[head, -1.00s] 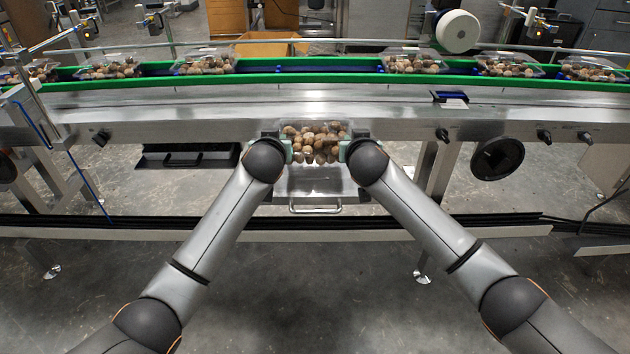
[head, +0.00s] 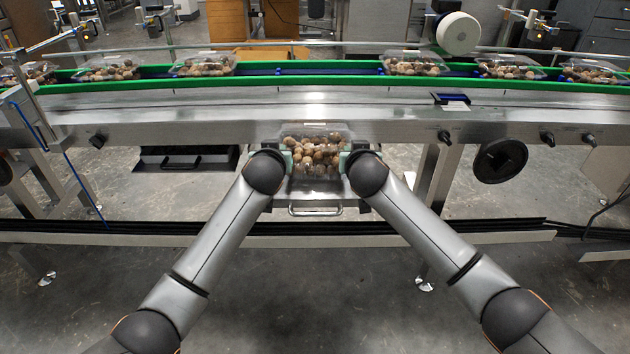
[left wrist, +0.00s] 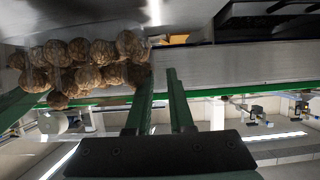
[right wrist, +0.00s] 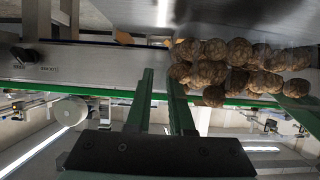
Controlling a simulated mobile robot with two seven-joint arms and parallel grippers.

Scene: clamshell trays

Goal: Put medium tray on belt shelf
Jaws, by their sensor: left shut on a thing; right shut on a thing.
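A clear tray of brown, walnut-like balls (head: 316,153) is held between my two grippers in front of the belt's steel front edge. My left gripper (head: 287,160) is shut on its left side and my right gripper (head: 345,158) on its right side. In the left wrist view the balls (left wrist: 80,65) lie left of the fingers (left wrist: 160,100); in the right wrist view the balls (right wrist: 235,70) lie right of the fingers (right wrist: 163,100). The clear walls are hard to see there. The steel shelf (head: 315,112) runs along the belt's near side.
The green-edged belt (head: 315,85) carries several similar filled trays, including one (head: 415,65) right of centre and one (head: 204,66) left of centre. A small blue-and-white item (head: 452,100) sits on the shelf at right. The shelf's middle is clear. A handled steel part (head: 316,208) is below the held tray.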

